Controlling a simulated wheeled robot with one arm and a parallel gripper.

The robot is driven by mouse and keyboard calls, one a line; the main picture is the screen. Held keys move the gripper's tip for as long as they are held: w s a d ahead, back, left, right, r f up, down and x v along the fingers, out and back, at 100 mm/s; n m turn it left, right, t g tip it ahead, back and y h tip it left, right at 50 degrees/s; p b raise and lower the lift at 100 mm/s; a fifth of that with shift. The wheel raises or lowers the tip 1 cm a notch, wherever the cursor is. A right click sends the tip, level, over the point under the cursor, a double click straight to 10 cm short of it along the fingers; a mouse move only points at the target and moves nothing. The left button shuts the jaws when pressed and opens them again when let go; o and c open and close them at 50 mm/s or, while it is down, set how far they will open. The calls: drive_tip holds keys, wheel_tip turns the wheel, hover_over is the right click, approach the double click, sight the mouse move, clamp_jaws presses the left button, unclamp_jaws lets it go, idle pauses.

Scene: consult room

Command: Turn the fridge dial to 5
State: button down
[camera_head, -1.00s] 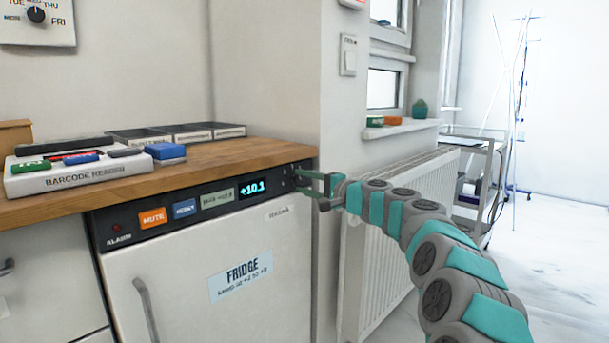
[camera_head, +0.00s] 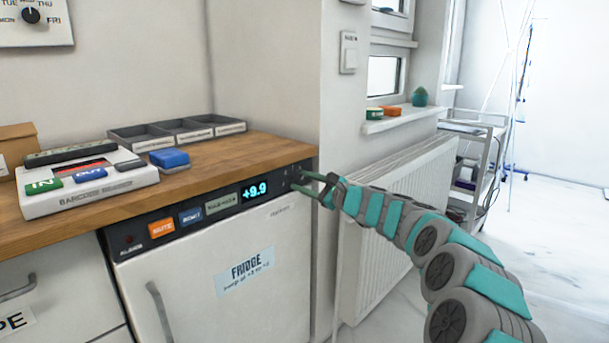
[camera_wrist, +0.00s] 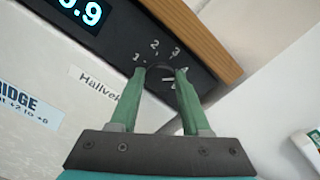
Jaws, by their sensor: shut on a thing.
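The white fridge (camera_head: 225,310) stands under the wooden counter, with a dark control strip along its top. A further mark by the right finger is partly covered. My gripper (camera_wrist: 155,80) is shut on the dial, one green finger on each side of it. In the head view my gripper (camera_head: 312,185) reaches the strip's right end from the right and hides most of the dial.
A barcode reader (camera_head: 88,197) and trays (camera_head: 142,141) are on the counter. A white radiator (camera_head: 400,190) stands right of the fridge, close behind my arm.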

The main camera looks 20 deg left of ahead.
drive_tip(key=m, duration=0.5)
drive_tip(key=shift+w+d+f+m, duration=0.1)
drive_tip(key=shift+f+m, duration=0.05)
drive_tip(key=shift+m, duration=0.25)
drive_tip(key=m, duration=0.5)
idle(0.4)
drive_tip(key=shift+c, duration=1.9)
unclamp_jaws()
drive_tip(key=v, duration=0.7)
drive_tip(key=shift+d+b, duration=0.3)
drive_tip(key=shift+d, duration=0.05)
drive_tip(key=shift+s, duration=0.2)
